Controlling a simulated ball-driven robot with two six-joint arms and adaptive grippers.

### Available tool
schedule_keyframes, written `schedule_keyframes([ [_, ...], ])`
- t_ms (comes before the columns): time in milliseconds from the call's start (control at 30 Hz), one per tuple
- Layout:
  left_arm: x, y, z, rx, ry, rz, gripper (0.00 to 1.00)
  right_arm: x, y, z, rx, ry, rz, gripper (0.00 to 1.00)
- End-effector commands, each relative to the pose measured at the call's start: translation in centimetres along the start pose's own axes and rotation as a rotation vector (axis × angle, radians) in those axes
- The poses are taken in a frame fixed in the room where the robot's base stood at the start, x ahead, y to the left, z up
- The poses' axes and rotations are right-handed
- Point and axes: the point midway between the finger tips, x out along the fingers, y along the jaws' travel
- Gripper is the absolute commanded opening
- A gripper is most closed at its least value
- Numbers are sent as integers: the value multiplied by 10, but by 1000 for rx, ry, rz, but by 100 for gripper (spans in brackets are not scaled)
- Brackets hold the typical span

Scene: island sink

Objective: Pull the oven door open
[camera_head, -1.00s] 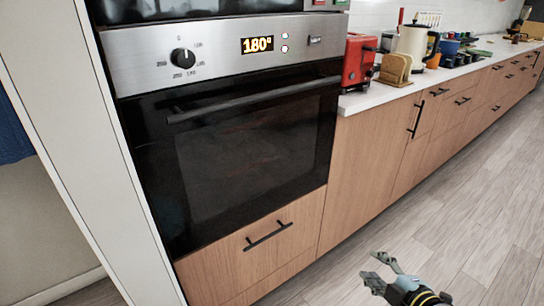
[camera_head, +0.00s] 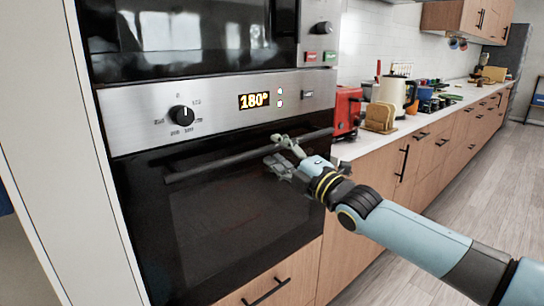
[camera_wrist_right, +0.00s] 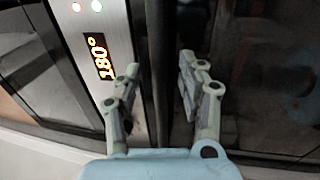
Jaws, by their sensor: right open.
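The oven door (camera_head: 225,215) is black glass and shut, below a steel panel reading 180°. Its dark bar handle (camera_head: 215,163) runs across the top of the door. My right gripper (camera_head: 277,153) is open at the right part of the handle. In the right wrist view the handle (camera_wrist_right: 158,60) runs between the two open fingers (camera_wrist_right: 157,85), with the display (camera_wrist_right: 98,55) to the left. I cannot tell whether the fingers touch the bar. My left gripper is not in view.
A second black-glass appliance (camera_head: 190,35) sits above the oven. A drawer with a bar handle (camera_head: 265,292) is below. A red toaster (camera_head: 346,110) and bread slices in a wooden holder (camera_head: 380,117) stand on the counter to the right. The floor (camera_head: 475,190) at right is clear.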

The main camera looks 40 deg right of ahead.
Motion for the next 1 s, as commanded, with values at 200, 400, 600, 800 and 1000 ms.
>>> schedule_keyframes([
  [200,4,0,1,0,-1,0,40,20,-1,0,0,0,-1,40],
  [400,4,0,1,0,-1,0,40,22,0,0,1,-1,-3,40],
  [600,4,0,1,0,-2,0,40,22,0,0,1,-1,-2,30],
  [800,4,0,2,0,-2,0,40,22,0,0,1,0,-2,4],
  [1000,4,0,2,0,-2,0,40,22,-1,0,1,-1,-3,0],
])
